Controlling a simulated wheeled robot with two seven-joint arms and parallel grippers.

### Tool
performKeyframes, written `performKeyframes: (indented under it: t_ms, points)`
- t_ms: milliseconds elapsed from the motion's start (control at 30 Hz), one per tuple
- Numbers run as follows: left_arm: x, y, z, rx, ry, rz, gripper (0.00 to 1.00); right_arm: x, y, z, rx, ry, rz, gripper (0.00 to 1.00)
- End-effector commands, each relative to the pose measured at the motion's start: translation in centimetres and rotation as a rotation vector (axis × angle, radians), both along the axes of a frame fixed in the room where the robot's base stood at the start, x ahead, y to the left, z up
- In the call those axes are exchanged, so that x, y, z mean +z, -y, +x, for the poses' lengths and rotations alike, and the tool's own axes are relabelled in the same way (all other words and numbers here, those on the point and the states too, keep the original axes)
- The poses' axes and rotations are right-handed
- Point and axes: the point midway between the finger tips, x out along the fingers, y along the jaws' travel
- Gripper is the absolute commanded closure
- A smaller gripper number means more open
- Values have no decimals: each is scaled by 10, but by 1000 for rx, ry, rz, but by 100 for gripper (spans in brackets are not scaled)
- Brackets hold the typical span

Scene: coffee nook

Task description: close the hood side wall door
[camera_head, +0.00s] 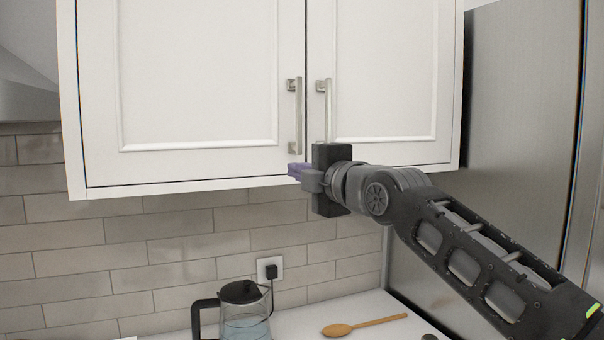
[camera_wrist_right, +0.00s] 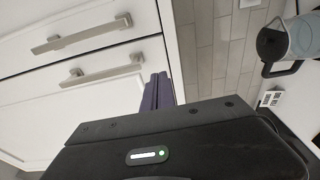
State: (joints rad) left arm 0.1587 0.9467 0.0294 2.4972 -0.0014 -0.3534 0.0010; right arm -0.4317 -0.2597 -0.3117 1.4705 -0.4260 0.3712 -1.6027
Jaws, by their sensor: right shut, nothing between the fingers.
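A white wall cabinet with two doors hangs above the counter. The left door (camera_head: 200,75) and the right door (camera_head: 385,70) both lie flush with the cabinet front, with a thin gap between them. Each has a vertical metal bar handle near the middle, the left handle (camera_head: 297,117) and the right handle (camera_head: 325,110). My right gripper (camera_head: 294,171) is shut and empty, at the lower edge of the doors just below the handles. In the right wrist view its purple fingers (camera_wrist_right: 157,92) lie beside the cabinet's lower edge; contact cannot be told. My left gripper is out of view.
A kettle (camera_head: 244,312) with a black lid and handle stands on the counter below. A wooden spoon (camera_head: 362,326) lies right of it. A tall steel fridge (camera_head: 520,140) stands at the right. A wall socket (camera_head: 270,269) holds a black plug.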

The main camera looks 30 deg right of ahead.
Motion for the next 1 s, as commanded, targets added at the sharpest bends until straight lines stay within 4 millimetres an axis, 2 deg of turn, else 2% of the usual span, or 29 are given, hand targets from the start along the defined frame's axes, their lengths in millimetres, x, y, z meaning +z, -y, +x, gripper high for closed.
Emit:
performKeyframes:
  t_ms: [300, 500, 667, 1000]
  points:
    - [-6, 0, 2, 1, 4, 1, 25, 1, 52, -23, -2, 5, 6, 100]
    - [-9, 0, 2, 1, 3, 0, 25, 0, 79, -34, 0, 3, 5, 100]
    - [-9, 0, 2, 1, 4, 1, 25, 0, 88, -38, -1, 1, 3, 100]
    - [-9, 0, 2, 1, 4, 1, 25, 0, 88, -38, -1, 0, 4, 100]
